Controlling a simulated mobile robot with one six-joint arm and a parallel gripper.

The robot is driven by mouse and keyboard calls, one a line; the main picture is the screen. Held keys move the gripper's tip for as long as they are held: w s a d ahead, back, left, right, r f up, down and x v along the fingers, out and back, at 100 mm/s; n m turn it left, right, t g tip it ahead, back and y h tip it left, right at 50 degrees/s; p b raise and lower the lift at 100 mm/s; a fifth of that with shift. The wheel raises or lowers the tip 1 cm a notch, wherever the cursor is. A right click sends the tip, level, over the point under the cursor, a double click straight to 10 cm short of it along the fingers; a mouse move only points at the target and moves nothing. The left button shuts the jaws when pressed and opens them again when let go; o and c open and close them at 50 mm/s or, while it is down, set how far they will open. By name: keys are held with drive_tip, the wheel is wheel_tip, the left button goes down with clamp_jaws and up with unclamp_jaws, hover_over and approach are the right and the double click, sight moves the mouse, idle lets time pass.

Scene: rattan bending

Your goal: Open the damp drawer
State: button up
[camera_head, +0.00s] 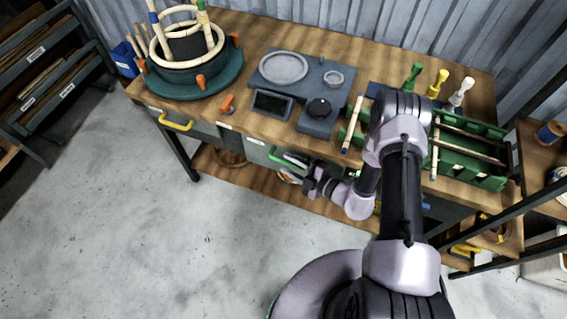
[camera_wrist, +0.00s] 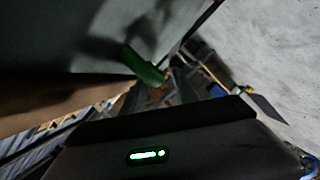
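Two drawer fronts show under the workbench top. The left drawer front (camera_head: 205,128) has a yellow handle (camera_head: 175,122). The drawer front to its right (camera_head: 256,152) has a green handle (camera_head: 283,164), partly hidden by my gripper. I cannot read the labels, so I cannot tell which drawer is the damp one. My gripper (camera_head: 302,175) is at the green handle, low in front of the bench. In the dark wrist view the green handle (camera_wrist: 143,65) appears close by the fingers. I cannot tell whether they touch or close on it.
The bench top (camera_head: 240,40) holds a round green bending jig (camera_head: 190,85), a grey tool tray (camera_head: 300,80) and a green rack (camera_head: 465,150). A shelf rack (camera_head: 45,65) stands at left. A dark-framed stand is at right. The floor at left is clear.

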drive_tip(key=shift+b+x, duration=0.3)
drive_tip(key=shift+x, duration=1.15)
clamp_jaws()
idle(0.3)
